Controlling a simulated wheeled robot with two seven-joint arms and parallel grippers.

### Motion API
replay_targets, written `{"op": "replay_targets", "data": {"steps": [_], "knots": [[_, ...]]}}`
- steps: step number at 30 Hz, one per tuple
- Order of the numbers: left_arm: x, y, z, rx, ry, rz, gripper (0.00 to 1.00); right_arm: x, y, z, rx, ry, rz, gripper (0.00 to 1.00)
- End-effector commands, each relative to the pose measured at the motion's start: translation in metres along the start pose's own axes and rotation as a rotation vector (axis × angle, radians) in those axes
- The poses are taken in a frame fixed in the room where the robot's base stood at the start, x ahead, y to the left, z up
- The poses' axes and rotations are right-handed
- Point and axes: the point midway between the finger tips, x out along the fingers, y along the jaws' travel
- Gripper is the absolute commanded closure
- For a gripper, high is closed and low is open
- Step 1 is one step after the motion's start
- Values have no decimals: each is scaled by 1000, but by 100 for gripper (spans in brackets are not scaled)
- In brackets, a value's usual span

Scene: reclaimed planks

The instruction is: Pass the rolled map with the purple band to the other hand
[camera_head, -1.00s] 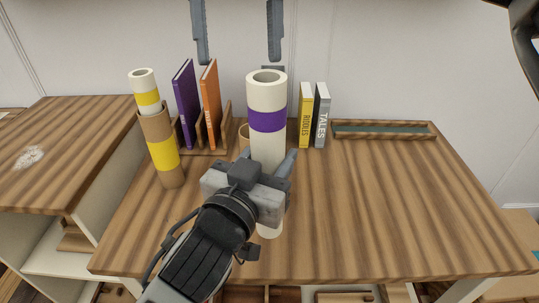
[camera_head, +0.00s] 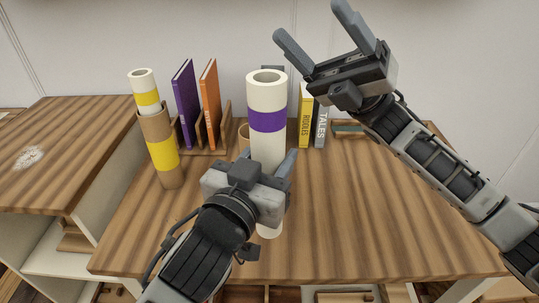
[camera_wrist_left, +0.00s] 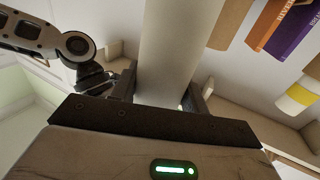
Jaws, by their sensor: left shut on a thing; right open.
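The rolled map with the purple band (camera_head: 267,95) is a white tube standing upright above the desk's middle in the head view. My left gripper (camera_head: 268,163) is shut around it below the purple band; the map's lower end shows under the gripper. In the left wrist view the white map (camera_wrist_left: 172,45) runs up between the fingers of my left gripper (camera_wrist_left: 165,92). My right gripper (camera_head: 308,20) is open and empty, above and to the right of the map's top, apart from it, its fingers pointing up and left.
Purple (camera_head: 186,105) and orange (camera_head: 210,105) books stand in a rack. Yellow (camera_head: 305,118) and grey (camera_head: 321,125) books stand behind. My right forearm hides part of a tray (camera_head: 349,131). The desk's front right (camera_head: 380,235) is clear.

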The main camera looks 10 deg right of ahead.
Motion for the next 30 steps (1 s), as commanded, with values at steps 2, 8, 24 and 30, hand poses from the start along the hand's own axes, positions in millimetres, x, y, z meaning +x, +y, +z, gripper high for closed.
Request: {"op": "replay_targets", "data": {"steps": [2,8,24,30], "knots": [[0,0,0,0,1,0,78,-29,-3,-7,163,-138,-68,30],[0,0,0,0,1,0,78,-83,-10,-32,562,-438,-221,30],[0,0,0,0,1,0,78,-249,-106,-207,1171,-1230,-738,30],[0,0,0,0,1,0,78,-298,-109,-288,1303,-1492,-922,30]]}}
